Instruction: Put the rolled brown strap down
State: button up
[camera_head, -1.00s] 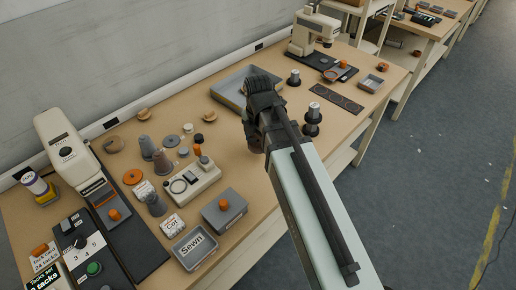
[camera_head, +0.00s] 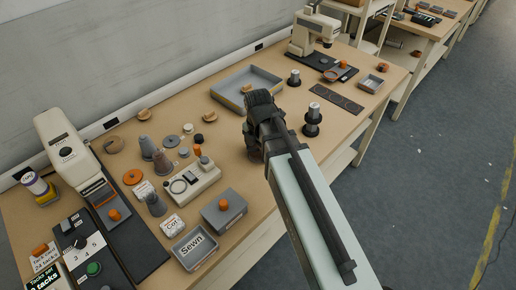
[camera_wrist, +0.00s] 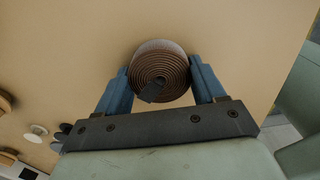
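The rolled brown strap (camera_wrist: 160,62) shows in the wrist view as a tight spiral seen end-on, with a dark loose end near its middle. My gripper (camera_wrist: 160,78) has its two blue fingers on either side of the roll, against it, and is shut on it. Bare tan tabletop (camera_wrist: 70,50) lies behind the roll. I cannot tell whether the roll touches the table.
A grey tray (camera_head: 232,103) lies behind my gripper. Dark spools (camera_head: 312,118) stand to its right. A pale device (camera_head: 190,182) and a grey box with an orange knob (camera_head: 222,214) are to its left. Bare bench (camera_head: 232,150) lies just left of my gripper.

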aim_at(258, 150)
jog(key=o, duration=0.4)
jog(key=shift+r, duration=0.15)
jog(key=shift+r, duration=6)
